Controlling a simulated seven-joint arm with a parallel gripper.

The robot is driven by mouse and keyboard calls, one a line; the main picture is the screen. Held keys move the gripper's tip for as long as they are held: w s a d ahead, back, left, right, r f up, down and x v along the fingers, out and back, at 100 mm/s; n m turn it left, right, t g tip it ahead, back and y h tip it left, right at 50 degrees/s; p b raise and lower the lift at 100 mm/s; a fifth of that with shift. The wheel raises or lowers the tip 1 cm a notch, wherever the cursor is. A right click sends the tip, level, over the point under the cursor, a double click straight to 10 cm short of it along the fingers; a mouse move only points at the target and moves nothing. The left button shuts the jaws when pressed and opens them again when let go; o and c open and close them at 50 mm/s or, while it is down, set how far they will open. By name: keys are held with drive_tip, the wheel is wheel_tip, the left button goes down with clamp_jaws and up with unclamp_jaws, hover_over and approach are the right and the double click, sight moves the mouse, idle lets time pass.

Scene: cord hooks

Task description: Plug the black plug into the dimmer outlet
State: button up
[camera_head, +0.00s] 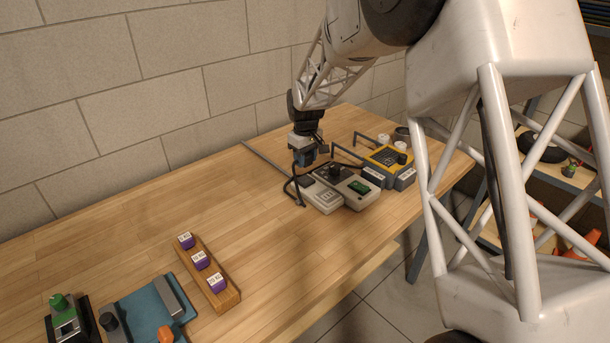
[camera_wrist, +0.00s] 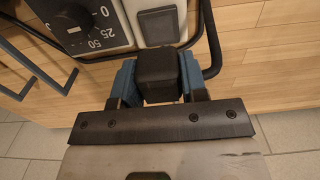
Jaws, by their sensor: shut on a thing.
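My gripper (camera_head: 306,163) is above the back of the workbench, its blue fingers shut on the black plug. In the wrist view the plug (camera_wrist: 157,68) is a black block between the two blue fingertips, with a black cord (camera_wrist: 213,42) curving around at the right. I cannot tell the outlet opening clearly; the plug appears apart from the box.
A yellow and grey device (camera_head: 390,160) with white knobs stands right of the dimmer. A wooden strip (camera_head: 222,285) with purple weights and a teal fixture (camera_head: 140,310) lie at the front left. The middle of the bench (camera_head: 150,225) is clear. A block wall stands behind.

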idle(0.3)
drive_tip(key=r, duration=0.1)
hover_over(328, 195)
drive_tip(key=shift+s, duration=0.1)
idle(0.4)
drive_tip(key=shift+f, duration=0.2)
drive_tip(key=shift+f, duration=2.7)
drive_tip(key=shift+f, duration=0.55)
idle(1.1)
drive_tip(key=o, duration=1.3)
drive_tip(key=shift+r, duration=3.9)
